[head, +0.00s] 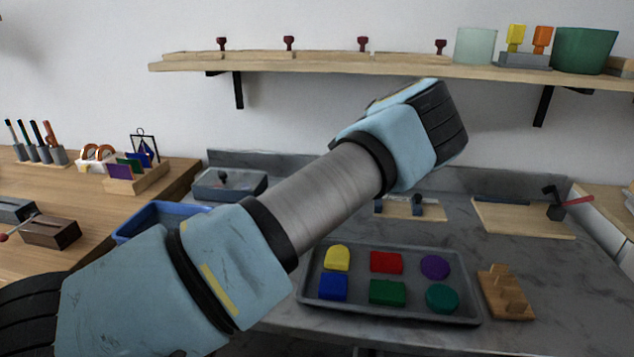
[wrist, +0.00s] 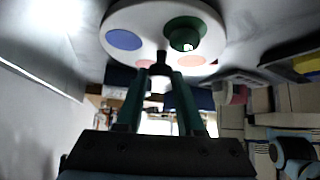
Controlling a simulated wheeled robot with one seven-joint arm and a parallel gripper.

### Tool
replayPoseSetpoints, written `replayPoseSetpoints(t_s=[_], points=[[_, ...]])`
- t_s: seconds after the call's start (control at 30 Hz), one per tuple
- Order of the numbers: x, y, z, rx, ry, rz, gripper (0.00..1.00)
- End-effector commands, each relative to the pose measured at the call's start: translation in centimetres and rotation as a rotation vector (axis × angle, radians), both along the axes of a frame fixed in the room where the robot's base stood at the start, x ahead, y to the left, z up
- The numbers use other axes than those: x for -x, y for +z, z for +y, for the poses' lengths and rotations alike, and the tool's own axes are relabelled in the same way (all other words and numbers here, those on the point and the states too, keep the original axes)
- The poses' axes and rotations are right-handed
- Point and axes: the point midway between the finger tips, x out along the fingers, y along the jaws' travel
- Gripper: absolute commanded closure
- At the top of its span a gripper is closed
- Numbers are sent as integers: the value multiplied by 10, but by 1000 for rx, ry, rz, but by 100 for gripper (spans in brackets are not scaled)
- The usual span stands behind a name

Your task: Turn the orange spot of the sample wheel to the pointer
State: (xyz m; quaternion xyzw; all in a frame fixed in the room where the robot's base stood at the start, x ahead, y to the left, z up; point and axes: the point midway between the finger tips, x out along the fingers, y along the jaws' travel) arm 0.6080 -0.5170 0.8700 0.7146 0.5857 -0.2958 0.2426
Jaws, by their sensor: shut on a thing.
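The sample wheel (wrist: 163,14) is a white disc at the top of the wrist view. It carries a blue spot (wrist: 123,39), a dark green round spot or part (wrist: 183,28) and two salmon or orange patches near its lower edge, on the right (wrist: 198,60) and on the left (wrist: 144,64). I cannot tell for sure which patch is the orange spot. My gripper (wrist: 160,72) is shut on a small dark knob (wrist: 160,57) at the wheel's near edge. I cannot make out the pointer. In the head view my arm hides the gripper and I cannot see the wheel.
In the head view a grey tray (head: 310,291) of coloured blocks lies on the counter below my arm. A wooden peg block (head: 505,300) stands right of it. A blue bin (head: 130,231) is on the left. A shelf (head: 300,67) runs along the wall above.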

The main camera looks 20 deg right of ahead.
Motion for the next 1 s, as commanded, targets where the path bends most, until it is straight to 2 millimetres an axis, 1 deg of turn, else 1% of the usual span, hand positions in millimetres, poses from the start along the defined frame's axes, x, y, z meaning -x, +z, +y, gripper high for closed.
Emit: replayPoseSetpoints(t_s=[0.6, 0.63, 0.87, 0.9, 1.0], points=[[0, -1, 0, 1, 21, 1, 100], [0, -1, 0, 2, 21, 1, 61], [0, 0, 0, 1, 21, 1, 35], [0, 0, 0, 1, 21, 0, 33], [0, 0, 0, 1, 21, 0, 33]])
